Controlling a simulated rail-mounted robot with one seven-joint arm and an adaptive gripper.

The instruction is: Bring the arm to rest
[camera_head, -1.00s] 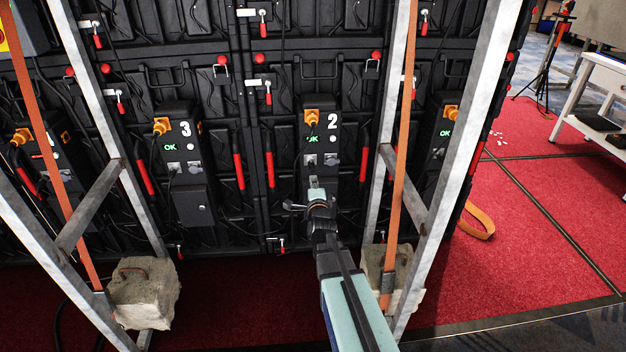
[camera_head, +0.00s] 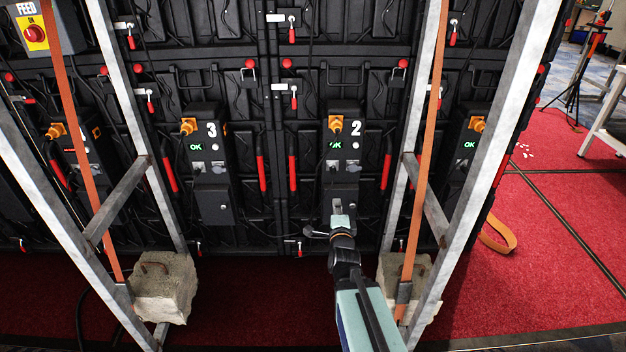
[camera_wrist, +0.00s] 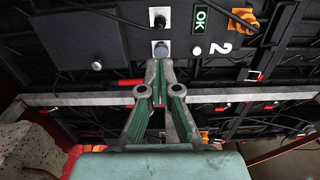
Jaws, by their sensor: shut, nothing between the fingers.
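My gripper (camera_wrist: 160,68) points at the wall of black panels in the wrist view. Its fingers are closed together with nothing between them. The tips appear just below a grey socket (camera_wrist: 160,48) of unit 2 in that view; whether they touch it is unclear. In the head view my gripper (camera_head: 337,207) is small and partly hidden by my own wrist. It is in front of the lower part of unit 2 (camera_head: 345,150), below its sockets. Unit 2 has a green OK light (camera_head: 335,144) and an orange plug (camera_head: 336,123).
Metal frame legs (camera_head: 493,165) with orange straps (camera_head: 428,130) stand on both sides of my arm. Concrete blocks (camera_head: 165,288) weigh them down. Unit 3 (camera_head: 208,150) is to the left. Open red carpet (camera_head: 560,240) lies at the right, with a loose strap (camera_head: 497,234).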

